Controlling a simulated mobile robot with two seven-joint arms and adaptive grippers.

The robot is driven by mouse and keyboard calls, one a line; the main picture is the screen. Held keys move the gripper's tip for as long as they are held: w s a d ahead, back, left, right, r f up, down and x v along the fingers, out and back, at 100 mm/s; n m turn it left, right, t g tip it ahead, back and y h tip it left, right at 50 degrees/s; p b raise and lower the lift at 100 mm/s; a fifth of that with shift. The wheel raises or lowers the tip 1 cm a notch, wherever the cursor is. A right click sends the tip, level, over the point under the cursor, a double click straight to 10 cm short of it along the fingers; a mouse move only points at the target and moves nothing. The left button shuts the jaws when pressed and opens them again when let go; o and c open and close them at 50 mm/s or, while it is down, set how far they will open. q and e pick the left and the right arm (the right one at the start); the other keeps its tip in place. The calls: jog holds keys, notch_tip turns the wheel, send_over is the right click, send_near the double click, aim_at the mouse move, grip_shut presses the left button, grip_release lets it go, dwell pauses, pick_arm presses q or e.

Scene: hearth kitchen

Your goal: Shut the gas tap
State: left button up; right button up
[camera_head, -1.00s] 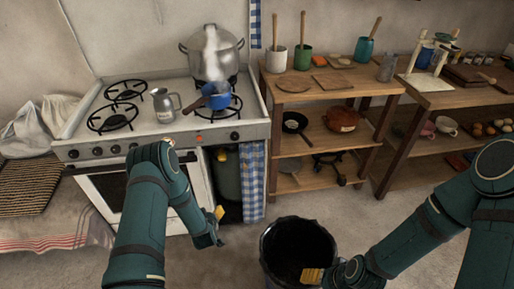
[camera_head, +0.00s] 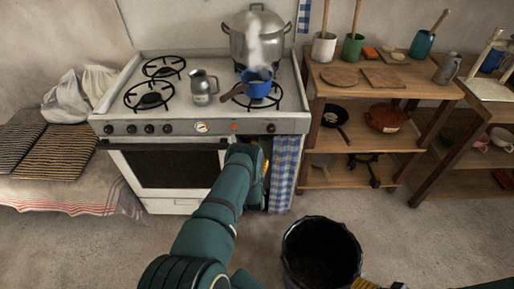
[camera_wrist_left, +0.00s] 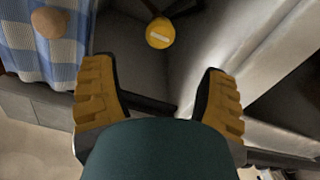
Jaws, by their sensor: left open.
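The gas tap shows in the left wrist view as a round yellow knob (camera_wrist_left: 160,33) with a pale bar across its face. It sits beyond my fingertips, in the dark space beside the stove. In the head view my arm hides it. My left gripper (camera_wrist_left: 160,100) is open and empty, with its yellow fingers spread on either side and the knob ahead, apart from both. In the head view the left gripper (camera_head: 266,164) is at the gap between stove and checked cloth, partly hidden by its arm. My right gripper (camera_head: 378,285) is cut off at the bottom edge.
The stove (camera_head: 175,125) carries a steaming pot (camera_head: 252,42), a blue pan (camera_head: 258,88) and a metal jug (camera_head: 203,90). The blue checked cloth (camera_head: 285,170) hangs right of the gap. A black bin (camera_head: 320,255) stands on the floor. Wooden shelves (camera_head: 385,91) are at right.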

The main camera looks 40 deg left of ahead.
pick_arm(q)
jog(key=shift+b+x, duration=1.6)
jog(key=shift+x, duration=3.55)
jog(key=c, duration=1.2)
